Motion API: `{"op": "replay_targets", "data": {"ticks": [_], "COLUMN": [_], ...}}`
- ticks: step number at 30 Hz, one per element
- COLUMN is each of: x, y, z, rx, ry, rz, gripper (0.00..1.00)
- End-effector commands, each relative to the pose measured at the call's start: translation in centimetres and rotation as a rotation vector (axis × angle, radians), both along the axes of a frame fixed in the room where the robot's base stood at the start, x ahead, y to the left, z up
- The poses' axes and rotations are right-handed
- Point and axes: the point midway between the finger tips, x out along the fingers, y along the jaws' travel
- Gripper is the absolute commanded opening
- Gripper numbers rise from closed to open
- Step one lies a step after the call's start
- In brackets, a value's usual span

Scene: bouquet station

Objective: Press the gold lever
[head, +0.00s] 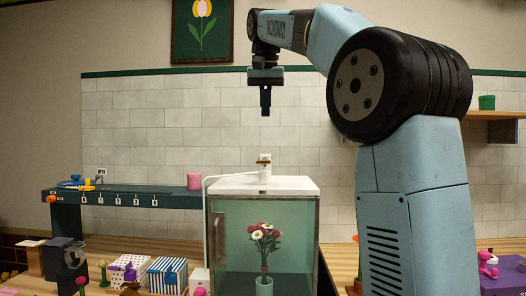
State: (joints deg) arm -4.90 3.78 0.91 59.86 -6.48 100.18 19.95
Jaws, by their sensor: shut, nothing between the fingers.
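The gold lever (263,161) is a small piece on a white fitting (265,171) on top of the glass-fronted cabinet (262,186). My gripper (265,112) is shut and empty, pointing straight down. In the head view it appears above the lever, with a clear gap between them. I cannot tell from this one view how well the two line up in depth. Inside the cabinet, a bouquet of pink, white and red flowers (265,240) stands in a pale vase (264,286).
Striped boxes (167,274) and a dark stand (72,262) are on the wooden counter below. A white tube runs along the cabinet's left side. A purple item (503,283) lies at right.

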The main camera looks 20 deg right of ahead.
Motion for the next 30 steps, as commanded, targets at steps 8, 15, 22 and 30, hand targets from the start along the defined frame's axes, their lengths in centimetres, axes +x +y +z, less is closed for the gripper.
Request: {"op": "replay_targets", "data": {"ticks": [8, 15, 22, 30], "x": [1.7, 1.7, 1.8, 2.4], "y": [0.4, 0.4, 0.4, 0.1], "z": [1.2, 1.4, 1.1, -1.6], "rx": [0.002, 0.003, 0.003, 0.003], "ry": [0.013, 0.014, 0.014, 0.017], "rz": [-0.030, -0.033, -0.033, -0.033], "gripper": [0.00, 0.00, 0.00, 0.00]}}
